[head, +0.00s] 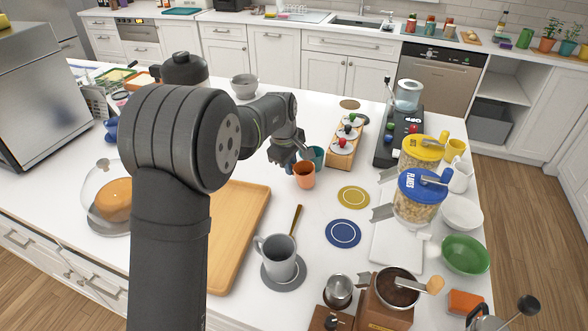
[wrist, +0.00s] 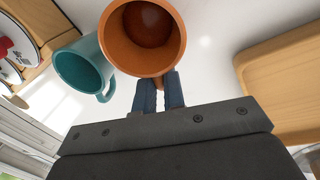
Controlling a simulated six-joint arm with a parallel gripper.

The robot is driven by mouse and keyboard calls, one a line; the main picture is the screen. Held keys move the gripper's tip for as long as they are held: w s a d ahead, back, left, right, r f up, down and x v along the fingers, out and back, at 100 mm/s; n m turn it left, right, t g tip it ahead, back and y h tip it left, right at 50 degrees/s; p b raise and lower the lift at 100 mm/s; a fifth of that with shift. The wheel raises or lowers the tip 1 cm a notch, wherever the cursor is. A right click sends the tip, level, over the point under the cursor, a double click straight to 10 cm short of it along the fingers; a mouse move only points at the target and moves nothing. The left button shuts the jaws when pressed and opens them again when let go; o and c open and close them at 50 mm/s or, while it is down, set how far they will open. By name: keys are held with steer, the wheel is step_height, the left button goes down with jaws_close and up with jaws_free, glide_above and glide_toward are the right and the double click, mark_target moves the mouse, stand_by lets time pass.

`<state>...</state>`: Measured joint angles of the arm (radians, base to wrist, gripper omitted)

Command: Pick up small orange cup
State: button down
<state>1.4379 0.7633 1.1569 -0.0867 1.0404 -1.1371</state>
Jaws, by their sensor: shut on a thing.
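The small orange cup (head: 304,177) is on the white counter's middle in the head view, beside a teal cup (head: 318,156). In the wrist view the orange cup (wrist: 120,48) shows its open mouth, and the teal cup (wrist: 75,68) sits close to its left. My gripper (head: 288,166) is at the orange cup's left side. In the wrist view its two dark fingers (wrist: 160,88) are shut on the cup's handle, which they mostly hide. I cannot tell whether the cup touches the counter.
A wooden rack (head: 342,150) with colored knobs stands behind right. A yellow coaster (head: 354,197) and a blue coaster (head: 343,233) lie to the right. A wooden tray (head: 237,240) and a grey mug (head: 280,262) are nearer. Bare counter lies between the cup and the coasters.

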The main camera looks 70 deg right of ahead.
steer(key=shift+r, duration=0.5)
step_height(320, 180, up, 3)
steer(key=shift+f, duration=0.1)
steer(key=s+a+r, duration=0.5)
steer(key=s+r, duration=0.2)
steer(key=s, duration=0.4)
steer(key=a+f+m+g, duration=0.1)
steer(key=a+f+m, duration=0.1)
steer(key=a+m, duration=0.2)
steer(key=s+a+f+m+g, duration=0.1)
steer(key=a+m, duration=0.4)
steer(key=a, duration=0.6)
steer(key=shift+s+a+f+g+h, duration=0.3)
steer(key=shift+f+g, duration=0.2)
steer(key=shift+f, duration=0.15)
steer(key=shift+w+a+r+g+h, duration=0.4)
steer(key=shift+w+r+g+h, duration=0.15)
steer(key=shift+w+g, duration=0.3)
